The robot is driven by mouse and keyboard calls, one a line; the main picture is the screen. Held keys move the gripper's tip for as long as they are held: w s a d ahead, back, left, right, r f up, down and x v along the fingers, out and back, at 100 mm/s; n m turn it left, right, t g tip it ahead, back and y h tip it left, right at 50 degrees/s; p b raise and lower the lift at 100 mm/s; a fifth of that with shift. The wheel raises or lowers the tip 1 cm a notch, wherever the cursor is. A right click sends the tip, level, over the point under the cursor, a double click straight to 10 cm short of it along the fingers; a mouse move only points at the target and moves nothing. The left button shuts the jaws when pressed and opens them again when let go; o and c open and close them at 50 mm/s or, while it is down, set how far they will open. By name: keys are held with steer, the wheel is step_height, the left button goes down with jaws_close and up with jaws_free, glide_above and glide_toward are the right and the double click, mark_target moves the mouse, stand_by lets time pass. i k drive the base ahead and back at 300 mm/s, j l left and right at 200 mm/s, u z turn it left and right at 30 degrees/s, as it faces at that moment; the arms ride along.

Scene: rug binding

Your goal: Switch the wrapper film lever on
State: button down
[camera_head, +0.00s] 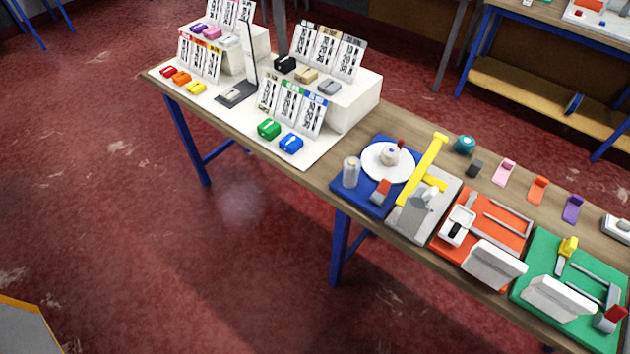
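A blue-based machine (339,190) stands on the long table. It carries a white round plate (374,165) with a small beige-and-red piece on top, a pale upright cylinder (351,172) that looks like a film roll, and a small red-and-grey lever-like part (381,190) at its front. It may be the wrapper; I see no readable label on it. I cannot tell whether that lever is on or off. My gripper is not in view, so nothing shows at the machine.
To its right stand a grey machine (408,222) with a yellow arm, an orange one (489,209) and a green one (536,249). Several small coloured parts line the table's back edge. Cards and coloured blocks fill the white mat (290,158). Red floor before the table is clear.

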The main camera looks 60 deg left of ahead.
mark_target(385, 185)
steer(key=u, duration=1.75)
steer(key=i+u, duration=0.1)
steer(key=i, duration=0.4)
steer(key=i+l+u, duration=0.1)
steer(key=i, duration=0.35)
steer(key=l, duration=0.1)
